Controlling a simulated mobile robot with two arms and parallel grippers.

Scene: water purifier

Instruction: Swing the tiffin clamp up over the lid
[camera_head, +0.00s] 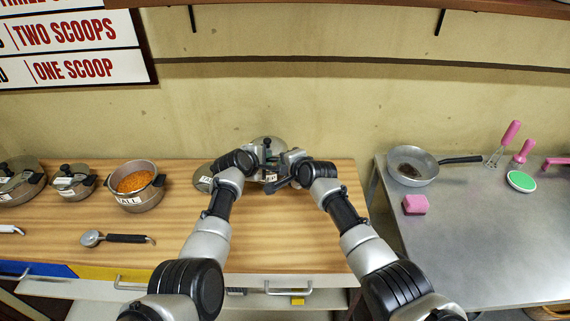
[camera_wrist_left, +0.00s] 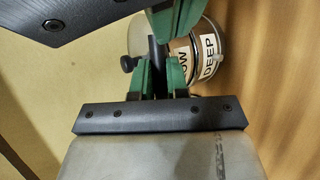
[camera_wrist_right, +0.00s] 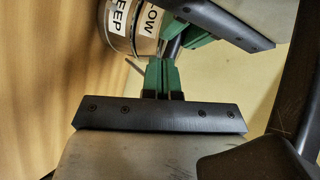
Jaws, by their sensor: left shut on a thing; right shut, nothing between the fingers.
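The tiffin (camera_wrist_left: 222,45) is a round metal stack with labels reading "DEEP" and partly hidden "…OW". It stands upright at the back of the counter, largely hidden behind my grippers in the head view (camera_head: 268,142). My left gripper (camera_head: 262,156) is at it, shut on a dark bar, seemingly the clamp (camera_wrist_left: 156,52); the exact grip is partly hidden. The bar also shows in the right wrist view (camera_wrist_right: 173,45). My right gripper (camera_head: 279,170) is shut and empty, close beside the left one and the tiffin. Whether it touches the clamp I cannot tell.
A labelled pot of orange food (camera_head: 136,184) and smaller lidded pots (camera_head: 72,181) stand to the left. A ladle (camera_head: 115,238) lies in front of them. A metal table at right holds a pan (camera_head: 412,166) and pink sponge (camera_head: 415,204).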

